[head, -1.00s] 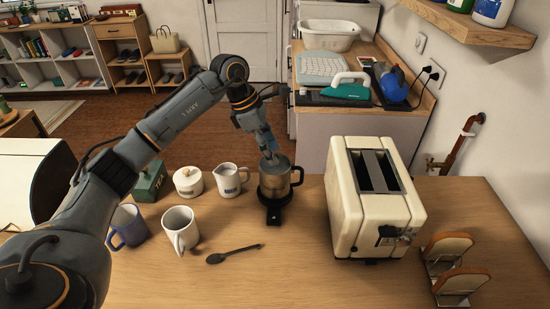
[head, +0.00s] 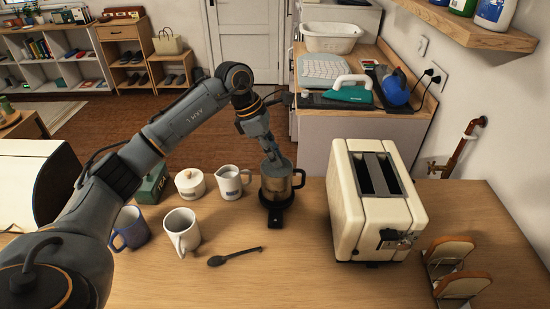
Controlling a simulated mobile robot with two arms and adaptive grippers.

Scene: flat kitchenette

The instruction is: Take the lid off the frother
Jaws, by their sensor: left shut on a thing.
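The frother (head: 277,188) is a metal jug with a dark handle on its right side. It stands upright on a black base (head: 275,219) on the table, left of the toaster. Its lid (head: 278,168) is a grey disc at the jug's top. My left gripper (head: 272,161) points down at the lid from above and is shut, with its fingertips at the lid's middle. The fingertips are small in the picture, and whether the lid is lifted off the rim cannot be told. My right gripper is not in view.
A cream toaster (head: 377,200) stands close on the right, with a toast rack (head: 455,270) beyond it. A white jug (head: 231,183), a sugar pot (head: 189,184), a white mug (head: 182,231), a blue mug (head: 130,228) and a dark spoon (head: 234,256) lie left and front.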

